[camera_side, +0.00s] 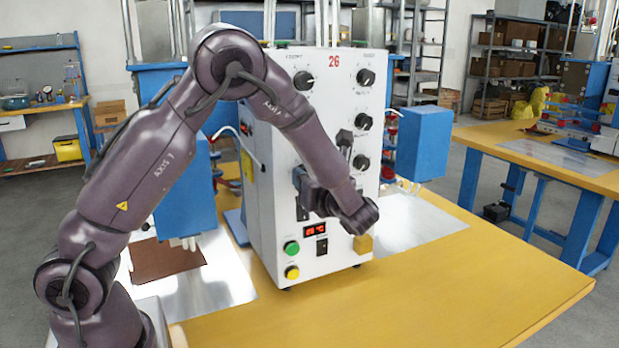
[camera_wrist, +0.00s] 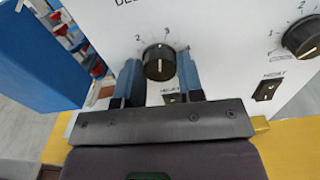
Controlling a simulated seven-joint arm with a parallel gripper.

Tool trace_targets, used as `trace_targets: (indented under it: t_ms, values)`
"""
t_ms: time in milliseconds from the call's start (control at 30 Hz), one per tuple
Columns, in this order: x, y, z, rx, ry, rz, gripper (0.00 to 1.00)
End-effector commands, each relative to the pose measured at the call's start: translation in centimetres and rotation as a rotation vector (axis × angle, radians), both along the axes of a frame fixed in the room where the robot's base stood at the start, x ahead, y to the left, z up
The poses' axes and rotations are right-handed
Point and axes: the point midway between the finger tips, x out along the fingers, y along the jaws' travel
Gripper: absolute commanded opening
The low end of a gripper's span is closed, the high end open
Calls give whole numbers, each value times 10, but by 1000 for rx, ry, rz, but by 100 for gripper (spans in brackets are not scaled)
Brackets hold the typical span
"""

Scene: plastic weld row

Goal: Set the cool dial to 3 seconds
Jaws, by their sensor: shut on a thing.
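A round black dial (camera_wrist: 159,64) sits on the white panel between the two blue fingers of my gripper (camera_wrist: 158,70) in the wrist view. The fingers are closed on its sides. Its pale pointer mark faces about straight up, near the 3 and to the right of the 2. Any name label for this dial is not readable. In the side view my gripper (camera_side: 302,183) is against the front of the white machine (camera_side: 270,170), and my wrist hides the dial there.
Another black dial (camera_wrist: 303,38) is at the right in the wrist view, above a black rocker switch (camera_wrist: 266,90). The side view shows further dials (camera_side: 304,80) higher up, a green button (camera_side: 291,248) and a yellow button (camera_side: 292,272). A blue press head (camera_side: 424,140) stands right.

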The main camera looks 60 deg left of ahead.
Motion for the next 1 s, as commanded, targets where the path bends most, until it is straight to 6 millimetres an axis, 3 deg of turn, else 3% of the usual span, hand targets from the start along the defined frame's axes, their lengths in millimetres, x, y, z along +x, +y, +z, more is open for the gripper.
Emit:
trace_targets:
  t_ms: [400, 967, 1000]
  values:
    - [0, -2, -1, -2, 190, -4, 11]
    - [0, -2, -1, -4, 216, -3, 11]
    - [0, -2, -1, -4, 216, -4, 44]
